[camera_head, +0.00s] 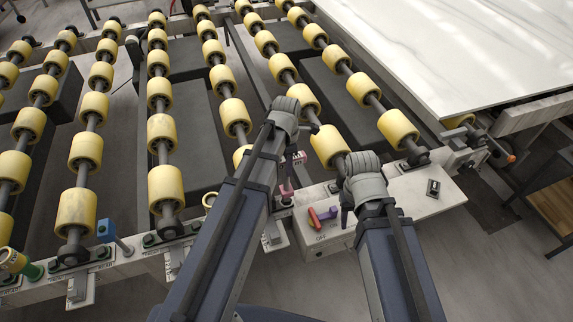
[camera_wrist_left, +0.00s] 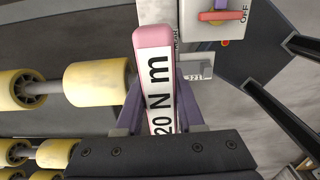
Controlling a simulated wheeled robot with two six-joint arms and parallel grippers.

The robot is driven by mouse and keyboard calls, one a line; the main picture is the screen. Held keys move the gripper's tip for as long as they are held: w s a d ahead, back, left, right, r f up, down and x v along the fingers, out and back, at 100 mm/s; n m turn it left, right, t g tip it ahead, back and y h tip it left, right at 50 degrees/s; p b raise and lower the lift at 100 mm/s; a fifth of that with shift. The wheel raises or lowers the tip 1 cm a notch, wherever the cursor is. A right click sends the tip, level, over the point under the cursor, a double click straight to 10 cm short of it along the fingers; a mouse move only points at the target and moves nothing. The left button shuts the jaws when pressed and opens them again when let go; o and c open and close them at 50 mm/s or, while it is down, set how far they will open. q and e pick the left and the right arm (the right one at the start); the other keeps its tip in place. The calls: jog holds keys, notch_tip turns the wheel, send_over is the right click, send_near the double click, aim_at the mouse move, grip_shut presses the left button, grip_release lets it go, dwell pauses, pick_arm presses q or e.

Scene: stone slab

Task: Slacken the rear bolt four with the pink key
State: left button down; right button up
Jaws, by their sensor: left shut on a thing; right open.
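The pink key (camera_wrist_left: 153,38) carries a white "20 N m" label and is held between the purple fingers of my left gripper (camera_wrist_left: 160,112). In the head view the key (camera_head: 287,189) is partly hidden by my left arm, near the frame's front rail. I cannot tell whether its end touches a bolt. Dark bolts, such as one left of the left arm (camera_head: 150,240), sit along the rail above small labelled plates; which is rear bolt four is not readable. My right gripper (camera_head: 345,207) is open and empty above the white switch box.
The white box (camera_head: 400,205) has a red and purple switch (camera_head: 322,216) marked OFF. Rows of yellow rollers (camera_head: 165,185) lie behind. A white stone slab (camera_head: 460,45) is at upper right.

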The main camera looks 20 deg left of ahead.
pick_arm(q)
jog(key=shift+r+p, duration=1.5)
jog(key=shift+r, duration=0.35)
jog(key=shift+f, duration=0.1)
